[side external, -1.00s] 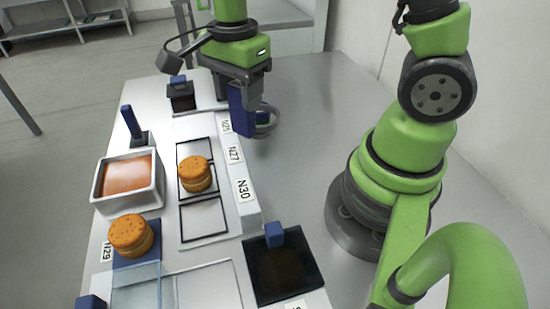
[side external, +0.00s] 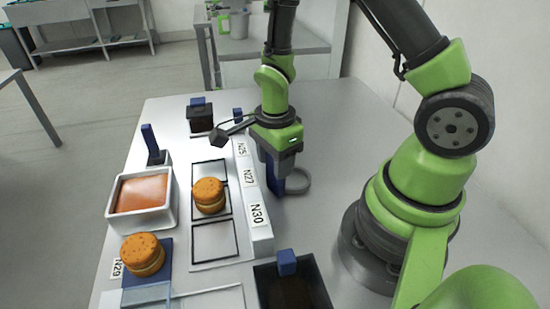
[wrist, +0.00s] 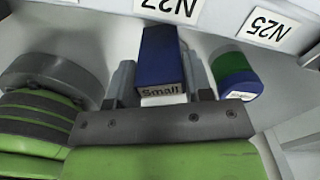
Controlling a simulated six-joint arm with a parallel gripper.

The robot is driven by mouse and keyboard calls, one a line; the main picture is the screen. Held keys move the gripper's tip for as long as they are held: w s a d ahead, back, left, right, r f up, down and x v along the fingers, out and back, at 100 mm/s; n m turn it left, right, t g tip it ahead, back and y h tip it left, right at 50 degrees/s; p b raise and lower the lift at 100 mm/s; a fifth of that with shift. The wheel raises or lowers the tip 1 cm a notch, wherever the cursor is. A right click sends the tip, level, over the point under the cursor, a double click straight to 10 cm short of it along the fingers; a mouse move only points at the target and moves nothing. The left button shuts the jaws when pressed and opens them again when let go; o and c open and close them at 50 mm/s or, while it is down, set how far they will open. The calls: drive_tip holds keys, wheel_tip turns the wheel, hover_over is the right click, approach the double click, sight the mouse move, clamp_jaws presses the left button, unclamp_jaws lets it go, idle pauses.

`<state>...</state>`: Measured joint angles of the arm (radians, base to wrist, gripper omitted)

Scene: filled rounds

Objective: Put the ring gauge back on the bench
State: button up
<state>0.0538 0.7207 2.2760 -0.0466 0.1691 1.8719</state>
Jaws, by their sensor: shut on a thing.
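The ring gauge has a grey ring (side external: 306,181) and a blue block handle (side external: 276,180). My gripper (side external: 275,164) is shut on the handle, fingers pointing down. In the wrist view my gripper (wrist: 160,88) has the blue handle (wrist: 160,58), marked "Small", between its jaws.
A blue and green cylinder (wrist: 235,75) is close beside my gripper. The label strip (side external: 256,232) runs along the left. Filled rounds (side external: 208,194) (side external: 142,254), a sauce tray (side external: 142,193) and a dark tray (side external: 265,292) stand nearby. Bare bench lies behind and right.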

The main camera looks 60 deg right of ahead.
drive_tip(key=shift+f, duration=0.15)
drive_tip(key=o, duration=0.8)
wheel_tip(320, 180, up, 12)
drive_tip(key=f, duration=0.1)
drive_tip(key=shift+s+a+r+n+t+y, duration=0.35)
drive_tip(key=shift+s+a+r+n+t, duration=0.35)
drive_tip(key=shift+s+r+n+t, duration=1.4)
drive_tip(key=shift+s+a+r+n+t+y, duration=0.3)
drive_tip(key=shift+s+a+r+n, duration=0.6)
drive_tip(key=shift+r+n, duration=2.4)
drive_tip(key=shift+s+a+r+n+t+y, duration=0.4)
drive_tip(key=shift+s+r+n+t, duration=1.1)
drive_tip(key=shift+n, duration=2.3)
drive_tip(key=shift+s+g, duration=0.3)
drive_tip(key=shift+s, duration=0.1)
